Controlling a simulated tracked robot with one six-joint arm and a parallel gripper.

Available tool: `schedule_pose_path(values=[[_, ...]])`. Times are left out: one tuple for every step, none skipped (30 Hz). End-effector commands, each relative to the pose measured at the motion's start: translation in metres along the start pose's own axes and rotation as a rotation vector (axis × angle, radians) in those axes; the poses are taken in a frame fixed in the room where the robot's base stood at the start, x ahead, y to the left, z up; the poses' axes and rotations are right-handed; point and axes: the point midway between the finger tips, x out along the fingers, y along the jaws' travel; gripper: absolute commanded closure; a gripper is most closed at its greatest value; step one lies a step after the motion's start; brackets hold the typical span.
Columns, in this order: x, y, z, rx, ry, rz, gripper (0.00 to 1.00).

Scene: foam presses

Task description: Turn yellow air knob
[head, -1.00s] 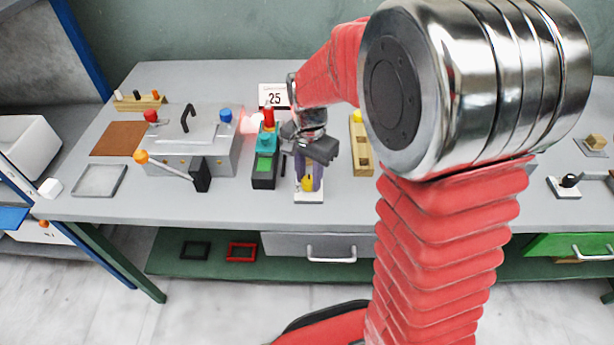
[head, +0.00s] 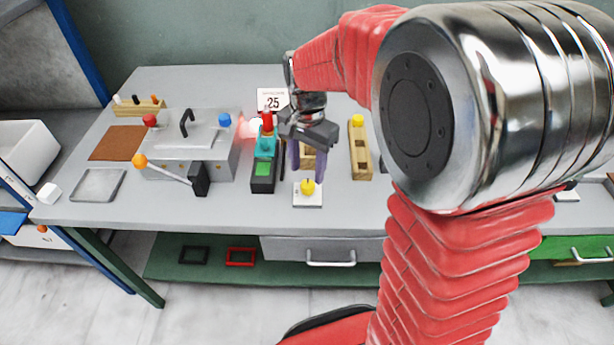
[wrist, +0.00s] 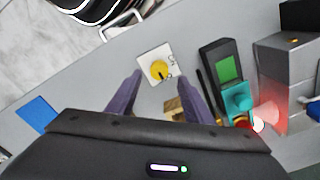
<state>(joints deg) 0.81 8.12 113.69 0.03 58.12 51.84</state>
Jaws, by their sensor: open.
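The yellow air knob (head: 308,188) sits on a small white plate (head: 308,201) near the front of the grey bench. In the wrist view the knob (wrist: 159,69) shows a dark pointer mark towards the markings on its plate. My gripper (head: 308,166) is open and empty, its purple fingers pointing down, above and just behind the knob in the head view. In the wrist view the fingertips (wrist: 157,72) lie to either side of the knob's line. I cannot tell the exact height gap, but no contact shows.
A black control box with a green screen (head: 263,170) and teal and red parts stands close to the left. A wooden block with a yellow ball (head: 360,160) is to the right. The metal press (head: 190,150) with an orange-tipped lever is farther left.

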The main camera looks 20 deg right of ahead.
Motion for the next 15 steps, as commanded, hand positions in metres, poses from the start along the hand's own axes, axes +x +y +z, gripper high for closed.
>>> schedule_pose_path(values=[[-0.010,-0.001,-0.001,0.000,0.003,-0.004,0.54],[-0.015,-0.001,-0.001,0.000,0.002,-0.003,0.54],[-0.022,-0.001,-0.001,0.000,0.002,-0.003,0.54],[-0.028,-0.001,-0.001,0.000,0.003,-0.004,0.54],[-0.033,-0.001,0.000,0.000,0.002,-0.003,0.54],[-0.040,-0.001,-0.001,0.000,0.002,-0.004,0.54],[-0.045,-0.001,-0.001,0.000,0.002,-0.004,0.54],[-0.050,-0.002,-0.001,0.000,0.002,-0.004,0.54],[-0.057,-0.001,-0.001,0.000,0.001,-0.003,0.54],[-0.061,-0.001,-0.001,0.000,0.002,-0.004,0.54],[-0.066,-0.002,-0.001,0.000,0.002,-0.003,0.54],[-0.070,-0.002,-0.001,0.000,0.001,-0.003,0.54],[-0.074,-0.002,-0.001,0.000,0.002,-0.003,0.54],[-0.077,-0.002,-0.001,0.000,0.001,-0.003,0.54],[-0.080,-0.001,-0.001,0.000,0.001,-0.002,0.54]])
